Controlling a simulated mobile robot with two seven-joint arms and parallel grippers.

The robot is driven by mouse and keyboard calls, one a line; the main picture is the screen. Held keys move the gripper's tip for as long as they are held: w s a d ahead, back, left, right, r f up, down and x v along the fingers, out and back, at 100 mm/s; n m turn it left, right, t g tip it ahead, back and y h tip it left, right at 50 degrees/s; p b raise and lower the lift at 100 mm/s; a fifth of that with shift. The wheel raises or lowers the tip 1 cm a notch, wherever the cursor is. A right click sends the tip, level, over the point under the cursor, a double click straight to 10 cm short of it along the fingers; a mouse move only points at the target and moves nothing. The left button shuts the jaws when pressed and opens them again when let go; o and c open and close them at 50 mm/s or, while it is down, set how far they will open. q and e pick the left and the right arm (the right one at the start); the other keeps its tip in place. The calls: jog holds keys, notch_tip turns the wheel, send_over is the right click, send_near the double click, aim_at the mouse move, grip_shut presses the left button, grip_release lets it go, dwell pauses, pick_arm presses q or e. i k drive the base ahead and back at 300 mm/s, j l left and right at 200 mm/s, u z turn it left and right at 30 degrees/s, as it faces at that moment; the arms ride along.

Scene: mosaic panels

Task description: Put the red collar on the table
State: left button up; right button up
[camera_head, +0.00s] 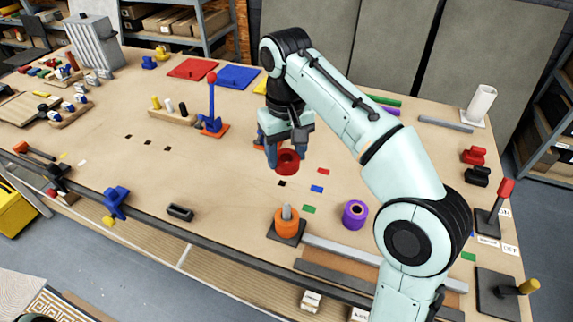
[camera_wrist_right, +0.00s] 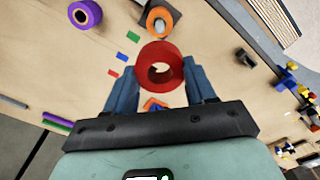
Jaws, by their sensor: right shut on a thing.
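The red collar (camera_head: 288,168) is a short, thick ring with a round hole. My right gripper (camera_head: 287,153) points down over the worktable (camera_head: 230,180) and is shut on the red collar, with one finger on each side. In the right wrist view the red collar (camera_wrist_right: 172,52) sits between the blue fingertips of the right gripper (camera_wrist_right: 163,80), its hole facing the camera. I cannot tell whether the collar's underside touches the table or hangs just above it. My left gripper is not in view.
An orange collar (camera_head: 287,229) sits around a peg on a dark base, and a purple collar (camera_head: 349,219) lies to its right. Small colored squares mark the tabletop near the red collar. A blue lever on an orange base (camera_head: 212,122) stands to the left. The table's middle left is mostly clear.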

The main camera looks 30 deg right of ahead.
aim_at(235, 211)
jog(key=i+j+z, duration=0.4)
jog(key=j, duration=0.25)
jog(key=i+j+z, duration=0.2)
jog(key=i+j, duration=0.1)
jog(key=j, duration=0.1)
